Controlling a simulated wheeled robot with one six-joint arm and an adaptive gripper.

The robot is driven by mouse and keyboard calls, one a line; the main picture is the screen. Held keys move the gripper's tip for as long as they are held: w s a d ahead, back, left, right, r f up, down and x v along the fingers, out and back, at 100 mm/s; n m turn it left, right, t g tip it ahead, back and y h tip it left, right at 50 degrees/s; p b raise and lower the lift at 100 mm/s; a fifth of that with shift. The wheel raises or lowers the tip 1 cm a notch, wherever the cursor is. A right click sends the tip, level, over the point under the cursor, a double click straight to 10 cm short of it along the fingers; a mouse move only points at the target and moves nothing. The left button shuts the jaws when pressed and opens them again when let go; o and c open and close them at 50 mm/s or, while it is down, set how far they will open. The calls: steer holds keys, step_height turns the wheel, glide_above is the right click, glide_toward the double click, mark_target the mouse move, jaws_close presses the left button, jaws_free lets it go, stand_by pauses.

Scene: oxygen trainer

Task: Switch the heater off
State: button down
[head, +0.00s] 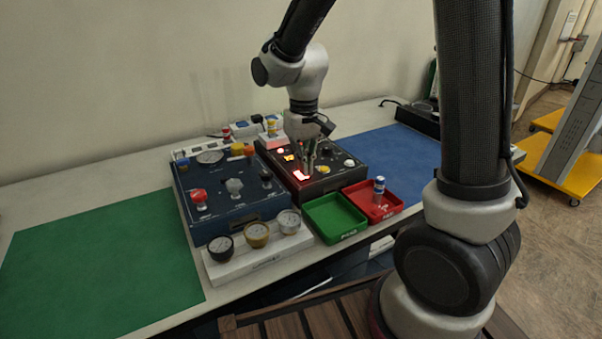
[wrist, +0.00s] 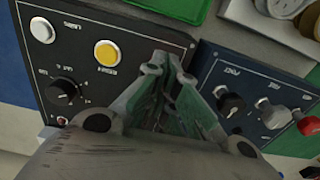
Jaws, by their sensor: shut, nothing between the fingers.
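The black control box (head: 335,170) stands at the middle of the table. A glowing red switch (head: 301,175) is near its front left corner, with a lit orange one (head: 289,157) and a small red light (head: 280,150) behind it. I cannot read which control is the heater's. My gripper (head: 308,172) points down over the box, beside the red switch; contact cannot be told. In the wrist view, my gripper (wrist: 168,58) is shut and empty, and hides part of the black panel (wrist: 100,25). The red switch is not visible there.
A blue box (head: 225,190) with knobs stands left of the black box. Gauges sit on a white stand (head: 255,262) in front. A green tray (head: 333,220) and a red tray (head: 390,212) holding a small cylinder (head: 379,187) are nearby. The green mat (head: 100,260) is clear.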

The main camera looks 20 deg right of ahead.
steer(key=shift+f, duration=0.75)
stand_by(0.3)
steer(key=shift+r, duration=3.5)
steer(key=shift+s+d+f, duration=0.1)
steer(key=shift+s+f, duration=0.05)
steer(key=shift+s, duration=0.15)
steer(key=s+d+r+m+t, duration=0.1)
steer(key=s+d+r+t, duration=0.1)
steer(key=s+d+r, duration=0.3)
steer(key=s+d+r+m+t, duration=0.1)
steer(key=s+d+r+t, duration=0.1)
steer(key=s+d+r, duration=0.3)
steer(key=shift+s+d, duration=2.3)
steer(key=shift+s, duration=1.9)
